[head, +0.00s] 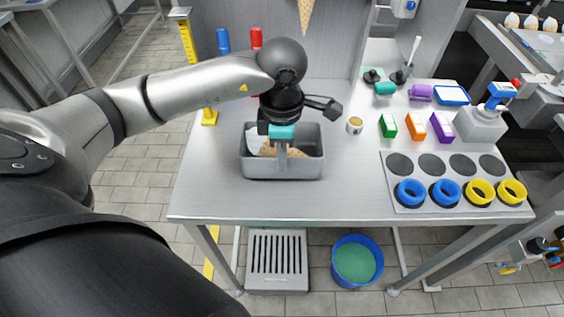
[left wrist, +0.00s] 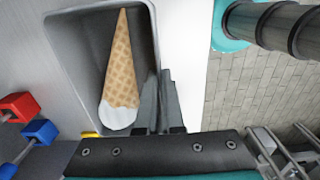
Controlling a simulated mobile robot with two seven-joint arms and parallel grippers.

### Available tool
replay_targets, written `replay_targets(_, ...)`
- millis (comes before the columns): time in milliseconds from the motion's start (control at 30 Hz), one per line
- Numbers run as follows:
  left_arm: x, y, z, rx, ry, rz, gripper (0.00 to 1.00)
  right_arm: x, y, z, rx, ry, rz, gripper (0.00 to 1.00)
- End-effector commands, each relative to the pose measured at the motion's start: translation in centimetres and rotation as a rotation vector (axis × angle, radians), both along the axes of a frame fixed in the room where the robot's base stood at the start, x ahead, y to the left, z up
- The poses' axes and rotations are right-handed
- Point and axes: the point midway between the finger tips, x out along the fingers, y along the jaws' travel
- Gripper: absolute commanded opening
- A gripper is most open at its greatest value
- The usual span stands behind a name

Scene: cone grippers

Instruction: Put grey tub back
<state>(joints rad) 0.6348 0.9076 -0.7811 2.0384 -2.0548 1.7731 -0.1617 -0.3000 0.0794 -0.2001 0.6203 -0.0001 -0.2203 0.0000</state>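The grey tub (head: 255,169) stands on the metal table, left of the middle. In the left wrist view the tub (left wrist: 72,52) holds a waffle cone (left wrist: 122,62) with a white end. My left gripper (head: 282,156) is above the tub's near side, with its fingers pointing down at the near wall. In the left wrist view the fingers (left wrist: 160,103) are close together on the tub's rim, one on each side of the wall. The tub looks level and at table height; I cannot tell whether it is lifted. My right gripper is not in view.
A small tin (head: 355,125) stands right of the tub. Green, orange and purple boxes (head: 415,126) lie farther right. A holder plate (head: 445,165) with blue and yellow rings is at the front right. A blue bucket (head: 337,258) is on the floor. The table's front left is clear.

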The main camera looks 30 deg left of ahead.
Motion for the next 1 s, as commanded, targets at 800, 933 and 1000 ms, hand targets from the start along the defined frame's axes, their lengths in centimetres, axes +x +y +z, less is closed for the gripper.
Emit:
replay_targets(800, 0.0, 0.0, -2.0, 0.000, 0.000, 0.000, 0.34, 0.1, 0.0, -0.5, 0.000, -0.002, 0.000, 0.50)
replay_targets(933, 0.0, 0.0, -2.0, 0.000, 0.000, 0.000, 0.34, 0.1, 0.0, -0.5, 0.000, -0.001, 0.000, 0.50)
replay_targets(1000, 0.0, 0.0, -2.0, 0.000, 0.000, 0.000, 0.34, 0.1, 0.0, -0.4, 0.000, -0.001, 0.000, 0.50)
